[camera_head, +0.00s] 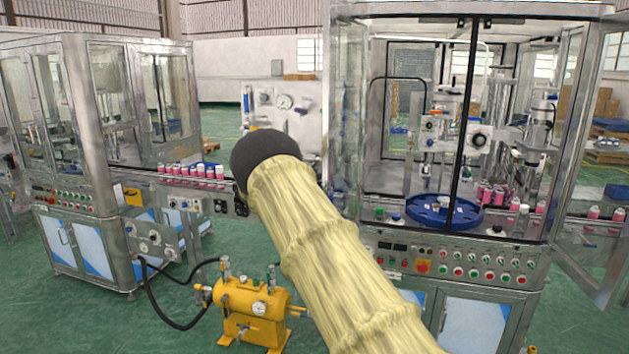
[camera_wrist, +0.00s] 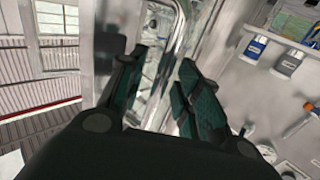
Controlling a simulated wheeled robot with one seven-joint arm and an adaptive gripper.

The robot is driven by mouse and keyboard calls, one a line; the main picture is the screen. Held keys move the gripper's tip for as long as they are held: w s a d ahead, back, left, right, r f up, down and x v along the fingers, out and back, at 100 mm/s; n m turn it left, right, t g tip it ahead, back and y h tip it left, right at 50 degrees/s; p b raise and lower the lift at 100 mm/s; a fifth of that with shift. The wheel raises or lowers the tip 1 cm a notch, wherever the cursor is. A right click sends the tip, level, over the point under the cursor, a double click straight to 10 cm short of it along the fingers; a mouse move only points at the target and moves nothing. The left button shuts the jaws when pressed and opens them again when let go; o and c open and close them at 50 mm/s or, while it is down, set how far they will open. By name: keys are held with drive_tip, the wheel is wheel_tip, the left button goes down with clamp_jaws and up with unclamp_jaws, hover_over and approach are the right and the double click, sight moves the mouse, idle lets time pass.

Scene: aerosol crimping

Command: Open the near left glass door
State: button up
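The glass-walled machine (camera_head: 420,262) stands at the right in the head view, with a metal frame. A framed glass panel (camera_head: 347,110) is on its left side, partly behind my arm; I cannot tell how far it is open. In the head view my sleeved arm reaches up toward that side and hides my gripper. In the wrist view my gripper (camera_wrist: 163,62) has its two dark green-padded fingers apart. A shiny metal frame with glass (camera_wrist: 176,62) shows between and beyond them. I cannot tell whether a finger touches it.
A framed glass panel (camera_head: 592,200) stands swung outward at the machine's right. A blue round table (camera_head: 425,214) and pink bottles are inside. A yellow pump unit (camera_head: 250,308) with black hoses stands on the floor left of my arm. Another glass-walled machine (camera_head: 85,190) stands at left.

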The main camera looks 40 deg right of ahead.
drive_tip(key=w+a, duration=0.1)
drive_tip(key=a, duration=1.1)
drive_tip(key=shift+w, duration=0.15)
drive_tip(key=shift+f, duration=0.1)
